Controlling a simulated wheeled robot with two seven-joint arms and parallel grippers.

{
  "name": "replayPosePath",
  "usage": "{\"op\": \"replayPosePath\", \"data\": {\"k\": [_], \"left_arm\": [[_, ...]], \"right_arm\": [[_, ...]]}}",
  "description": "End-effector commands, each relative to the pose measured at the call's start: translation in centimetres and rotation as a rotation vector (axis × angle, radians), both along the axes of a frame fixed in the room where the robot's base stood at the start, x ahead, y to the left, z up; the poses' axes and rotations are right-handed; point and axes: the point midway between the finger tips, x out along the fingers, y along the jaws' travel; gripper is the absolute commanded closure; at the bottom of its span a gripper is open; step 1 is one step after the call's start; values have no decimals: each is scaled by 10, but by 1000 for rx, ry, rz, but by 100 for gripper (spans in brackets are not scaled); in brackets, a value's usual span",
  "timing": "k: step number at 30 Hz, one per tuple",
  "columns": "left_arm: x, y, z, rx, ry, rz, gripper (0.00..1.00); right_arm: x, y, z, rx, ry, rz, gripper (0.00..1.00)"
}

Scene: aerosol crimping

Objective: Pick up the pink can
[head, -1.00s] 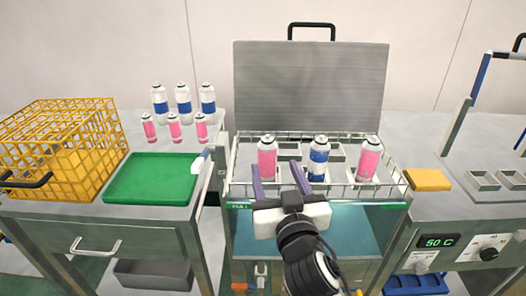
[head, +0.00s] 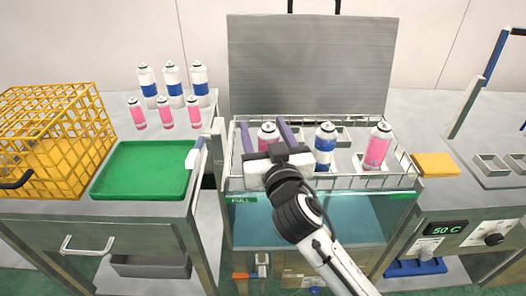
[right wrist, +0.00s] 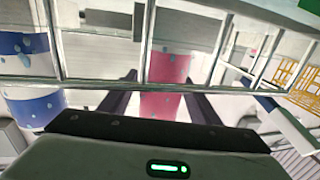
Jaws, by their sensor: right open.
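A pink can (head: 268,130) with a white top stands at the left in a wire basket (head: 401,174). My right gripper (head: 263,121) is open, with one purple finger to each side of this can in the picture. In the right wrist view the pink can (right wrist: 166,85) shows between the two dark fingers, behind basket wires; I cannot tell whether they touch it. Its lower part is hidden by the gripper in the head view. A second pink can (head: 377,146) stands at the right of the basket. My left gripper is not in view.
A blue-and-white can (head: 325,144) stands between the two basket cans. An upright grey lid (head: 309,65) is behind the basket. Several smaller pink and blue-banded cans stand at the left beside a green tray (head: 146,171) and a yellow crate (head: 48,112). A yellow block (head: 436,165) lies right.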

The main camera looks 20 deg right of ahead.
Motion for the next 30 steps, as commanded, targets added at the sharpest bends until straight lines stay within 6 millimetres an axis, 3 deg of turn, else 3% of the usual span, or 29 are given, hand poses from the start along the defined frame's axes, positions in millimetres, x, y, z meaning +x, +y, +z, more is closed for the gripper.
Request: {"op": "replayPosePath", "data": {"k": [3,9,12,20,30], "left_arm": [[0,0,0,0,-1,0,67],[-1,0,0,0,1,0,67],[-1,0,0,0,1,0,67],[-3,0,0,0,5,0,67],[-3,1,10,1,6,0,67]], "right_arm": [[0,0,0,0,0,0,45],[0,0,0,0,1,0,79],[0,0,1,1,-1,1,91],[0,0,6,2,-2,0,91],[0,0,70,5,-7,0,92]]}}
